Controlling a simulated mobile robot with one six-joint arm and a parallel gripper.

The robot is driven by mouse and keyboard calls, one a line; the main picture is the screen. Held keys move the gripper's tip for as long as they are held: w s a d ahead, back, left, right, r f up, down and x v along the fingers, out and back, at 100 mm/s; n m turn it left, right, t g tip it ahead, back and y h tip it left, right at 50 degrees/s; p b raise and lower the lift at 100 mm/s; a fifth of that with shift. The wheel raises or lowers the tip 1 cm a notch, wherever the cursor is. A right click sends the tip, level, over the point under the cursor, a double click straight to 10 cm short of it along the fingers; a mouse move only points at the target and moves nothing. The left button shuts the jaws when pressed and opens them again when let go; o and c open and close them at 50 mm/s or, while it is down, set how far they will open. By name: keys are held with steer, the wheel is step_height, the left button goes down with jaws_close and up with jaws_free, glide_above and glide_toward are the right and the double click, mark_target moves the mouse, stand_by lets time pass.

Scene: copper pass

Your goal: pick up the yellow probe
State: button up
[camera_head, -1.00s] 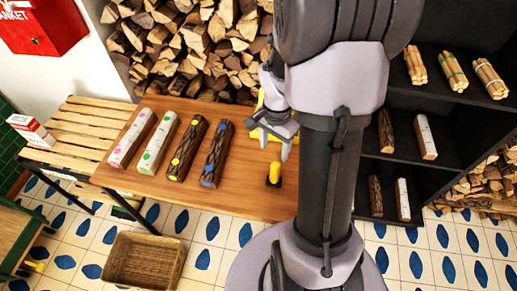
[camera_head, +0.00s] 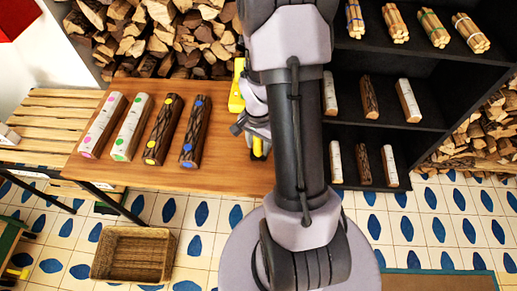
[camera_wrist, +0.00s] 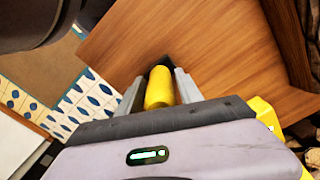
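The yellow probe (camera_wrist: 158,88) stands on the wooden table between the two fingers of my gripper (camera_wrist: 159,86) in the wrist view. Its far end looks dark. The fingers flank it on both sides, and a narrow gap seems to show beside it, so the gripper looks open around it. In the head view my gripper (camera_head: 259,144) is low over the table's right part, and only a little of the yellow probe (camera_head: 257,147) shows; the arm and fingers hide the rest.
Several marked logs (camera_head: 162,130) lie in a row on the wooden table (camera_head: 225,178), left of my gripper. A yellow object (camera_head: 237,92) is behind the gripper. A black shelf (camera_head: 420,88) with small logs and bundles stands right. A basket (camera_head: 135,254) is on the floor.

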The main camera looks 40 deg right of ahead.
jaws_close()
steer(key=shift+r, duration=0.15)
